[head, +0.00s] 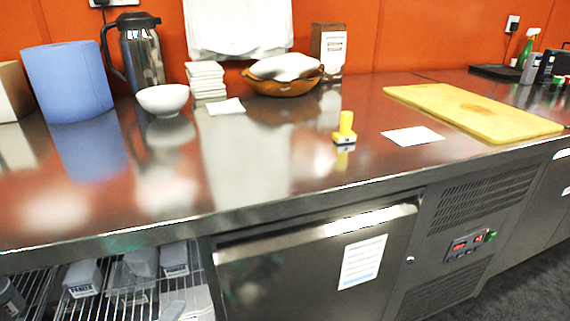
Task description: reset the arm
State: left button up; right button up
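Neither of my arms nor either gripper shows in the head view. The steel counter (250,175) runs across the view and its top is bare along the front. A small yellow-handled stamp-like item (346,127) stands upright on the counter, right of the middle. A white card (412,136) lies flat to its right. A white bowl (163,99) stands on the left part of the counter.
A blue roll (68,82), a steel jug (141,55), stacked white items (206,80) and a basket (283,83) line the back. A yellow cutting board (475,108) lies at right. Below are a wire rack (150,292) and a fridge door (300,270).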

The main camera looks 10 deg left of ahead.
pick_arm(q)
jog(key=s+d+r+n+g+h+p, duration=0.1)
jog(key=s+d+r+n+g+h, duration=0.1)
jog(key=d+n, duration=0.5)
jog(key=s+d+r+n+g+h+p, duration=0.1)
jog(key=s+d+n+g+h, duration=0.1)
jog(key=d+n, duration=0.45)
jog(key=s+a+r+y+p, duration=0.1)
jog(key=a+r+p, duration=0.3)
jog(key=r+p, duration=0.7)
jog(key=s+p, duration=0.1)
jog(key=p, duration=0.5)
jog(key=shift+r, duration=0.4)
pick_arm(e)
jog(key=s+d+r+h, duration=0.1)
jog(key=d+r, duration=0.3)
jog(key=r, duration=0.9)
jog(key=shift+s, duration=0.5)
